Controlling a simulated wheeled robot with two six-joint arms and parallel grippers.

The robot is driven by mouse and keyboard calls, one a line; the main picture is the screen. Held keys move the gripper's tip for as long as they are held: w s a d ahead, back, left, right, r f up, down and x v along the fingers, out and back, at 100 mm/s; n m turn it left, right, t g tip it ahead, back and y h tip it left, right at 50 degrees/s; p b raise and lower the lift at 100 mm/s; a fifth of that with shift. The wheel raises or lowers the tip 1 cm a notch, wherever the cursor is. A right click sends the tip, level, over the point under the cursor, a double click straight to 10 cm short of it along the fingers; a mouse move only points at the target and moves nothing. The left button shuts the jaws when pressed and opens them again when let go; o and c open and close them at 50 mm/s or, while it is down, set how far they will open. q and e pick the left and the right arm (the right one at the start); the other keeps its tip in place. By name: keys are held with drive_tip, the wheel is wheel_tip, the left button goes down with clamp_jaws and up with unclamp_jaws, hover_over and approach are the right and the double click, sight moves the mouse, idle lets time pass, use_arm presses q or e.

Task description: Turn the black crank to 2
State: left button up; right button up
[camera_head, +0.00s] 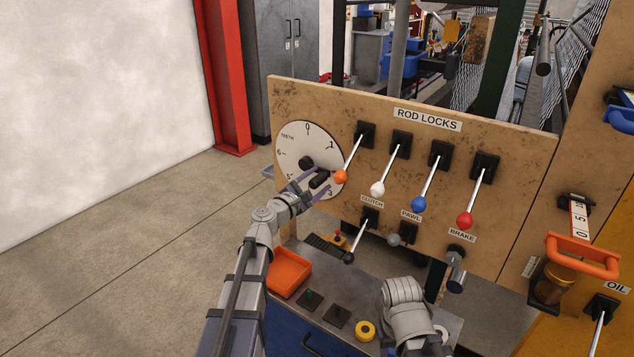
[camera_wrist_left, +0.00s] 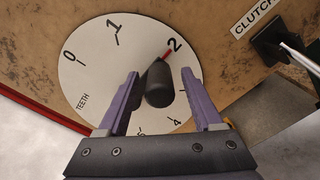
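The black crank (camera_wrist_left: 159,86) sits on a round white dial (camera_wrist_left: 88,75) marked with numbers and the word TEETH. In the left wrist view its red pointer (camera_wrist_left: 167,54) points at the 2. In the head view the dial (camera_head: 290,140) is on the left of the wooden panel, with the crank (camera_head: 307,162) at its middle. My left gripper (camera_wrist_left: 160,75) is open, with one purple finger on each side of the crank's handle and visible gaps. It also shows at the dial in the head view (camera_head: 312,184). My right gripper is not in view; only part of that arm shows.
Levers with orange (camera_head: 341,177), white (camera_head: 377,188), blue (camera_head: 418,204) and red (camera_head: 465,219) knobs stick out right of the dial. The black-knobbed clutch lever (camera_head: 348,257) is below. An orange tray (camera_head: 289,272) lies on the bench. Open floor is at left.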

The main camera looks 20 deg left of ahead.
use_arm(q)
drive_tip(key=shift+s, duration=0.1)
drive_tip(key=v, duration=0.7)
drive_tip(key=shift+s+a, duration=0.1)
drive_tip(key=shift+s, duration=0.25)
